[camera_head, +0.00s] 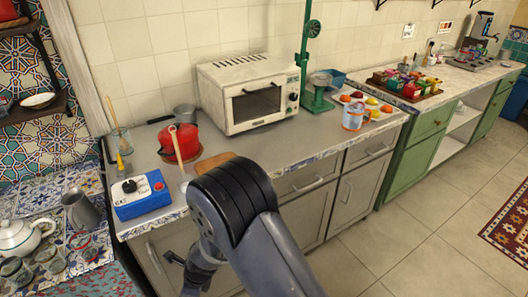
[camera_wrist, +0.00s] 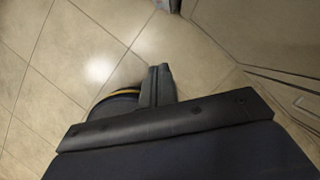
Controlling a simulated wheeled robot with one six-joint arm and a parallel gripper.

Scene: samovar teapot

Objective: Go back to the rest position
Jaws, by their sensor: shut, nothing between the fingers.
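My gripper shows in the wrist view (camera_wrist: 160,72), where its two fingers are together with nothing between them. It points down over the tiled floor. In the head view my dark arm rises in front of the counter and bends down, and part of the wrist end shows low before the cabinet front. The fingertips there are too small and dark to tell apart. A white teapot (camera_head: 20,238) stands at the lower left on a patterned tiled surface, well away from my gripper. No samovar can be made out.
The grey counter (camera_head: 215,150) holds a white toaster oven (camera_head: 217,110), a red pot (camera_head: 187,145) and a blue control box (camera_head: 142,205). Cabinet doors (camera_head: 352,195) stand close to my arm. Open floor (camera_head: 425,235) lies to the right. A cabinet front (camera_wrist: 285,45) is at the wrist view's right.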

